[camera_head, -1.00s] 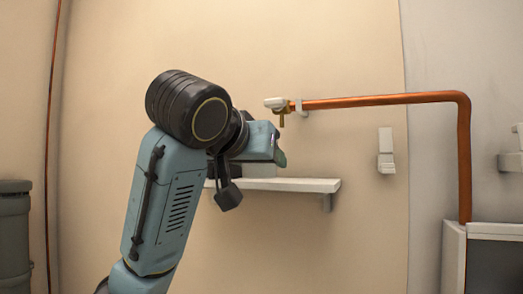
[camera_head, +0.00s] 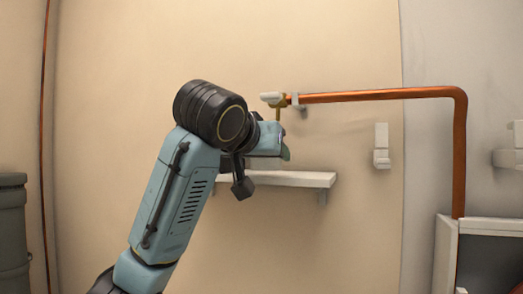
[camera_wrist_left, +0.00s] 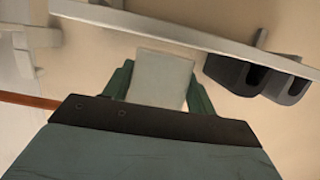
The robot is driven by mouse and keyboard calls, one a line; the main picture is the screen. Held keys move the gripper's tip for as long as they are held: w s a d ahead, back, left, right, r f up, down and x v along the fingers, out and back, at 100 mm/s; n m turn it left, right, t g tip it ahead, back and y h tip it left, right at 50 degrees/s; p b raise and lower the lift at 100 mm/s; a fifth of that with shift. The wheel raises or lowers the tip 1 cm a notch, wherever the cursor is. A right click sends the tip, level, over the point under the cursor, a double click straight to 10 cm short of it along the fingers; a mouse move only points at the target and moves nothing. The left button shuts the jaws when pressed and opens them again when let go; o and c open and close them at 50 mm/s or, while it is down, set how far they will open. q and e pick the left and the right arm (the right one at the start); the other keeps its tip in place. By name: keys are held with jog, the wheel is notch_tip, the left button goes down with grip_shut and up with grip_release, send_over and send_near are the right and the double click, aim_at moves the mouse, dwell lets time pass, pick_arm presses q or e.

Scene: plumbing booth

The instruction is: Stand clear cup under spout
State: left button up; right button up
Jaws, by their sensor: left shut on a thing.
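In the left wrist view, my left gripper (camera_wrist_left: 158,76) is shut on a pale, see-through cup (camera_wrist_left: 163,72) between its green fingers. In the head view, my left gripper (camera_head: 286,151) is just below the brass spout (camera_head: 280,108), close to it and above the white shelf (camera_head: 305,179). The shelf also crosses the top of the left wrist view (camera_wrist_left: 215,43). My right gripper is not in view.
A copper pipe (camera_head: 380,95) runs right from the spout, then down. Two dark hollow objects (camera_wrist_left: 258,77) are beside the shelf edge in the wrist view. A white wall fitting (camera_head: 382,147) is to the right. A grey-green drum (camera_head: 12,235) stands at far left.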

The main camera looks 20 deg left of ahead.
aim_at(277, 174)
pick_arm(q)
jog(key=shift+w+d+p, duration=0.15)
jog(key=shift+w+p, duration=1.4)
jog(key=shift+w, duration=2.3)
jog(key=shift+f, duration=0.25)
jog(key=shift+s+f+b, duration=0.1)
jog(key=shift+f+b, duration=0.25)
jog(key=o, duration=1.2)
jog(key=shift+c, duration=0.2)
jog(key=shift+s, duration=0.1)
